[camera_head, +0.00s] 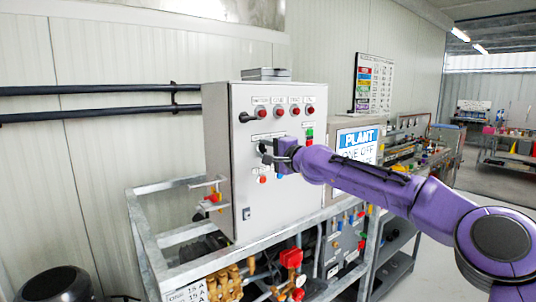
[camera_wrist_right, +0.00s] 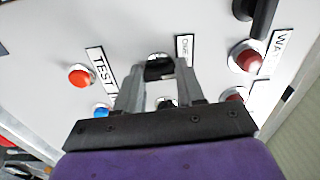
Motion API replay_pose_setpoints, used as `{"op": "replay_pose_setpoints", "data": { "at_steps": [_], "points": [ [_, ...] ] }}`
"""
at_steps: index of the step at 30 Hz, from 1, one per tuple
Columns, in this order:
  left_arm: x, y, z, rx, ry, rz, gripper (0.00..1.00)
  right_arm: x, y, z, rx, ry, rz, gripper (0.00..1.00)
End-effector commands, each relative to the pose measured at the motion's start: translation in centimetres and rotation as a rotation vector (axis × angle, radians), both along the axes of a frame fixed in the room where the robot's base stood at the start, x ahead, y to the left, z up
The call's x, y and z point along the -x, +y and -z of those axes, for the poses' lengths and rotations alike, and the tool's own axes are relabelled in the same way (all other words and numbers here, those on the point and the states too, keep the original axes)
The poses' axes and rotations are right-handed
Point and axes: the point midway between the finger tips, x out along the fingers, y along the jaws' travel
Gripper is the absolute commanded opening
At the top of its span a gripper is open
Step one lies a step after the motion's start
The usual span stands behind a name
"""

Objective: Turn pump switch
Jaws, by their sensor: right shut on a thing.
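The pump control box (camera_head: 285,205) is a light grey cabinet with red lamps, buttons and black switches on its front. My right gripper (camera_head: 268,150) is at the middle of this front, its purple arm coming in from the right. In the right wrist view the gripper (camera_wrist_right: 160,78) has its two grey fingers around a dark switch (camera_wrist_right: 158,66) and is shut on it. The fingers and arm hide part of the panel around the switch. My left gripper is not in view.
Another black switch handle (camera_head: 246,117) sits at the panel's upper left. A red button (camera_wrist_right: 81,76) is beside the TEST label. A metal frame (camera_head: 170,238) with pipes and valves stands below the box.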

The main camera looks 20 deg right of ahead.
Motion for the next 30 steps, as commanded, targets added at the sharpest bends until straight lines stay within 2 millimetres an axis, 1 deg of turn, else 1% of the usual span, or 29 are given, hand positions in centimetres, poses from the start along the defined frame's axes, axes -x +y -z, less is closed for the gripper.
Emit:
{"op": "replay_pose_setpoints", "data": {
  "at_steps": [3,15,24,30],
  "points": [
    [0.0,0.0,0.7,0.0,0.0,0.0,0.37,0.0,0.0,0.3,0.102,-0.036,0.001,0.08],
    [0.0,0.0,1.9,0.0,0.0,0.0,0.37,0.0,0.0,0.3,0.437,-0.158,0.0,0.08],
    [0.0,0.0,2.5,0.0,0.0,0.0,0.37,0.0,0.0,0.2,0.605,-0.217,-0.001,0.08],
    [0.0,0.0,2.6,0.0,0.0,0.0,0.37,0.0,0.0,0.2,0.662,-0.238,-0.002,0.08]
  ]
}}
